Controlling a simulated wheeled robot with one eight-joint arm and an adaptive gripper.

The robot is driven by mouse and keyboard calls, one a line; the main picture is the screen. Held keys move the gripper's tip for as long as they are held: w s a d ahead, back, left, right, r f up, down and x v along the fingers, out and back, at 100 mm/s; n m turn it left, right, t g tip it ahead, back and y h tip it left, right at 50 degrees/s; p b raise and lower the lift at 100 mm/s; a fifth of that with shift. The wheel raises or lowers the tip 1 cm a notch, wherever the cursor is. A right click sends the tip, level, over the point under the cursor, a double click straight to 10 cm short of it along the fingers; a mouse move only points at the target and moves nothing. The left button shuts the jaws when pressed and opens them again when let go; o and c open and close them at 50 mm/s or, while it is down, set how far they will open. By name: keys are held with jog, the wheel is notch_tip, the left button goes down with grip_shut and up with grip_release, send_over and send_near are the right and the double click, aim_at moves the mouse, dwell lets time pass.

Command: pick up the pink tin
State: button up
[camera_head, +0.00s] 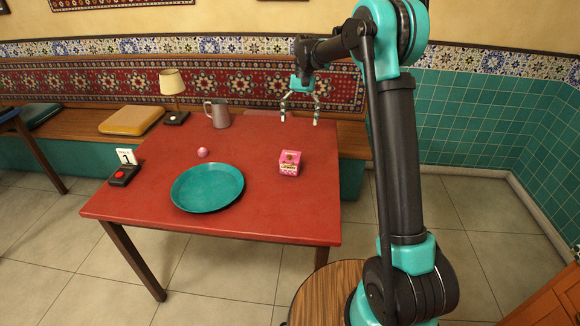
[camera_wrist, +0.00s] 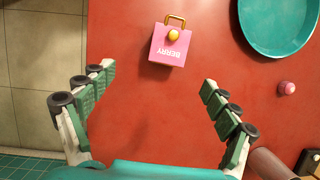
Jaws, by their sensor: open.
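The pink tin (camera_head: 289,163) is a small box standing on the right part of the red table in the head view. In the wrist view the pink tin (camera_wrist: 170,48) is seen from above, with lettering that reads BERRY upside down, a yellow knob and a gold-coloured handle. My gripper (camera_head: 300,120) is open and empty, above the far right part of the table. In the wrist view my gripper (camera_wrist: 158,80) has its fingers spread wide, and the tin lies beyond the fingertips, near the middle between them. Nothing touches the tin.
Bare table surrounds the tin.

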aim_at(290, 153)
jog(key=shift+g, duration=0.3)
jog(key=x, duration=0.4)
jog(key=w+a+x, duration=0.1)
jog(key=x, duration=0.2)
jog(key=a+x, duration=0.1)
jog(key=x, duration=0.3)
jog(key=shift+w+a+f, duration=0.1)
jog(key=shift+a+f, duration=0.15)
jog(key=shift+f, duration=0.3)
jog(key=shift+d+x, duration=0.2)
jog(key=shift+x, duration=1.15)
jog(key=shift+d+x, duration=0.2)
jog(key=shift+x, duration=1.2)
jog(key=c, duration=1.5)
jog(key=shift+r, duration=0.1)
